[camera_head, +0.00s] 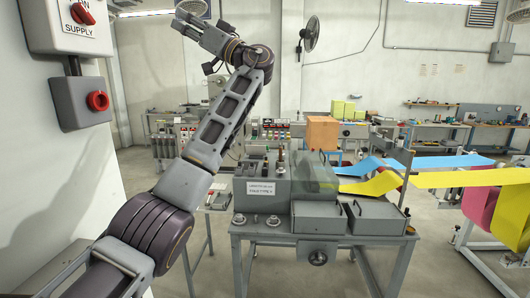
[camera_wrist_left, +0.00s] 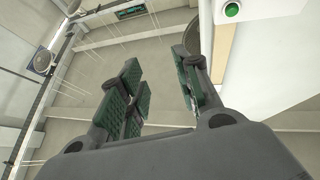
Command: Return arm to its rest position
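My left arm rises from the bottom left of the head view, beside the white wall panel. It bends at the top, and its end points up and to the left. My left gripper (camera_head: 184,24) is up there, high above the machine and small in this view. In the left wrist view my left gripper (camera_wrist_left: 157,66) shows two fingers with green pads. They stand apart with nothing between them, so it is open and empty. My right arm and right gripper are in neither view.
A grey machine table (camera_head: 324,240) stands right of my left arm, with yellow (camera_head: 372,184) and blue (camera_head: 440,162) webs running right. An orange box (camera_head: 323,132) sits behind it. A switch box with a red knob (camera_head: 97,101) is on the left wall panel.

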